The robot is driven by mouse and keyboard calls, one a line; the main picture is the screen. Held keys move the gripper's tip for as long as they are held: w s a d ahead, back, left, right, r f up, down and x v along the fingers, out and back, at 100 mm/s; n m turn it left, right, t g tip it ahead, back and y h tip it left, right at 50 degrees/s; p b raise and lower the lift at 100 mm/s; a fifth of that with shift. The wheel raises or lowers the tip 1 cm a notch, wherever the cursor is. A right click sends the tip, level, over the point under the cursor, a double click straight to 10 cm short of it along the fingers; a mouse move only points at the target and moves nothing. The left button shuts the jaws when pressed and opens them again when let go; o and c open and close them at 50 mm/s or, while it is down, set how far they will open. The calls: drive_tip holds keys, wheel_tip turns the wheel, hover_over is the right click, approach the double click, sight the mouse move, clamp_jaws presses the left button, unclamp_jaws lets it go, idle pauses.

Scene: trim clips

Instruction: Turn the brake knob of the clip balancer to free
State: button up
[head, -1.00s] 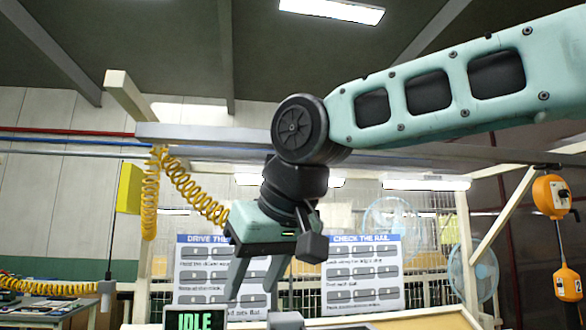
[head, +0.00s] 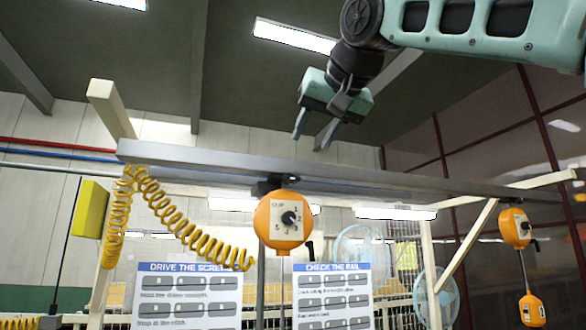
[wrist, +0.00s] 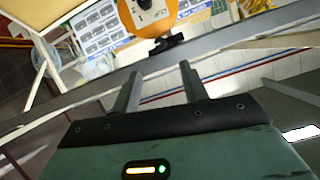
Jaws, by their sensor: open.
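The clip balancer (head: 270,240) is an orange unit marked CLIP, hanging from the grey overhead rail in the middle of the head view. Its pale dial plate carries numbers and a black round knob (head: 289,218). A dark lever (head: 309,250) sticks out at its lower right; I cannot tell which of the two is the brake, nor its setting. The balancer also shows, cut off, at the top of the wrist view (wrist: 160,22). My gripper (head: 311,141) is open and empty, above and right of the balancer in the picture, apart from it.
The grey rail (head: 210,158) crosses below my gripper in the head view. A yellow coiled hose (head: 185,222) hangs left of the balancer. Instruction boards (head: 190,298) stand behind. A second orange unit (head: 515,228) hangs at the far right.

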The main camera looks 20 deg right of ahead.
sight(290, 177)
drive_tip(key=p+x, duration=0.3)
drive_tip(key=x, duration=0.8)
drive_tip(key=shift+w+a+f+p, duration=0.1)
drive_tip(key=shift+w+p, duration=0.15)
drive_tip(key=shift+p, duration=0.05)
clamp_jaws()
